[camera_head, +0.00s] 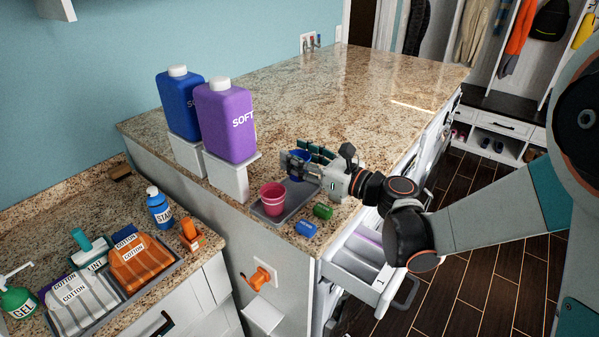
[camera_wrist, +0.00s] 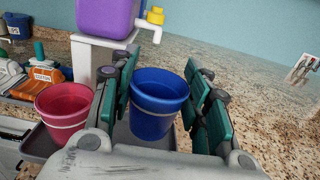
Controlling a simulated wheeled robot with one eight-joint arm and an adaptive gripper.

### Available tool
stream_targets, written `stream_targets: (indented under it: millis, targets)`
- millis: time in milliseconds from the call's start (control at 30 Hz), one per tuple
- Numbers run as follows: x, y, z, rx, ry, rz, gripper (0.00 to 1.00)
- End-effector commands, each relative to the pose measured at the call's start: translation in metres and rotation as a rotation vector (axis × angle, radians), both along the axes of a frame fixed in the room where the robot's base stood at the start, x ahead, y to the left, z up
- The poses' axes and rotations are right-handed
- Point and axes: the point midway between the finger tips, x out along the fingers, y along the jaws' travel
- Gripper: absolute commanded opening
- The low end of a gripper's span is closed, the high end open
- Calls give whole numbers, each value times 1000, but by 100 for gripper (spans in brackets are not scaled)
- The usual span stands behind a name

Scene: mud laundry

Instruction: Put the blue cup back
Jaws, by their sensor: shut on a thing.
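The blue cup (camera_wrist: 158,105) is upright between the green-padded fingers of my gripper (camera_wrist: 165,108) in the wrist view. My gripper is shut on it. In the head view the blue cup (camera_head: 299,163) shows partly behind the fingers of my gripper (camera_head: 305,162). It is at the back part of a grey tray (camera_head: 268,215) on the granite counter. Whether its base touches the tray is hard to tell. A pink-red cup (camera_head: 273,198) stands in the same tray, to the left of the blue cup; it also shows in the wrist view (camera_wrist: 66,110).
A purple bottle (camera_head: 226,120) and a dark blue bottle (camera_head: 178,105) stand on white stands behind the tray. A green item (camera_head: 323,211) and a small blue item (camera_head: 306,229) lie near the counter's front edge. An open drawer (camera_head: 360,260) is below. The counter's far part is clear.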

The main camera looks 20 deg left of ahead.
Motion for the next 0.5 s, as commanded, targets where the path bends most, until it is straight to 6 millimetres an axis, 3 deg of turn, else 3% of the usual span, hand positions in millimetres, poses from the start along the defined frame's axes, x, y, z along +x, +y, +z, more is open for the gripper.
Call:
stream_targets:
  millis: [267,500]
  targets:
    - [0,0,-38,0,0,0,24]
    - [0,0,-39,0,0,0,24]
